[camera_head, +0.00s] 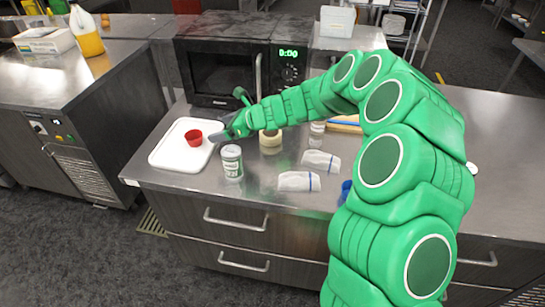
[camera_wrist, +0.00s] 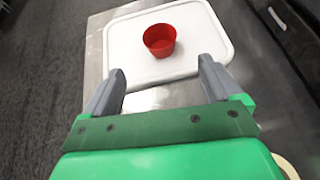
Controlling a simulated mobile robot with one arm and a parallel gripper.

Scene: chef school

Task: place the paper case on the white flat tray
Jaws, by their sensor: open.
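The red paper case (camera_head: 194,138) stands upright on the white flat tray (camera_head: 170,155), right of the tray's middle in the head view. In the wrist view the paper case (camera_wrist: 160,40) rests inside the rim of the tray (camera_wrist: 125,60), with nothing touching it. My gripper (camera_head: 218,136) is at the tray's right edge, just right of the paper case. In the wrist view my gripper (camera_wrist: 160,78) is open and empty, its two grey fingers spread, with the paper case ahead of them and apart from them.
A black microwave (camera_head: 225,65) stands behind. The counter's front edge is near the tray.

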